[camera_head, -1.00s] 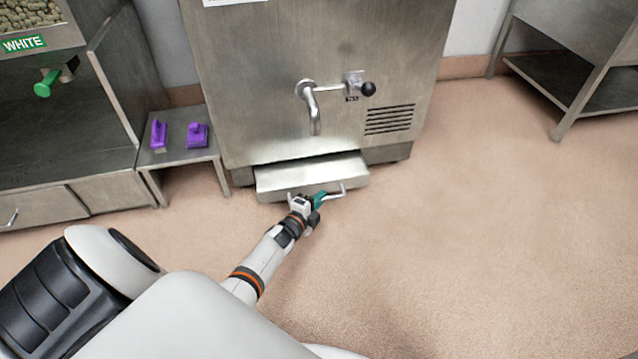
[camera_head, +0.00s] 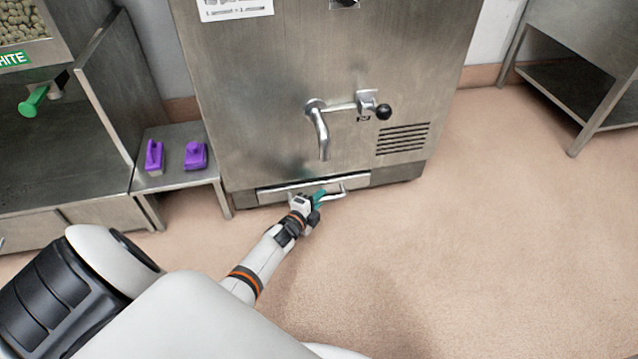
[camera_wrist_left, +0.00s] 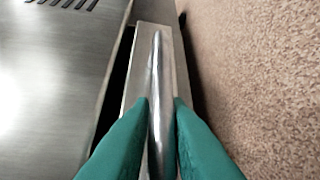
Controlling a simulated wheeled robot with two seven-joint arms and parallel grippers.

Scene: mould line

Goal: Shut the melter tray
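The melter tray (camera_head: 300,189) is a low steel drawer at the foot of the melter (camera_head: 290,120). In the head view its front sits almost level with the melter's base. The left wrist view shows a narrow dark gap between the tray front (camera_wrist_left: 134,80) and the melter body. A bar handle (camera_head: 341,192) runs along the tray front. My left gripper (camera_head: 318,197) is at this handle, its green fingers on either side of the bar (camera_wrist_left: 156,75) and closed in on it. The fingers hide part of the bar. My right gripper is not in view.
A steel bench (camera_head: 172,180) with two purple objects (camera_head: 195,155) stands left of the melter. A tap with a black knob (camera_head: 383,112) juts out above the tray. Another steel table (camera_head: 580,50) stands at right. The floor (camera_head: 480,240) in front is clear.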

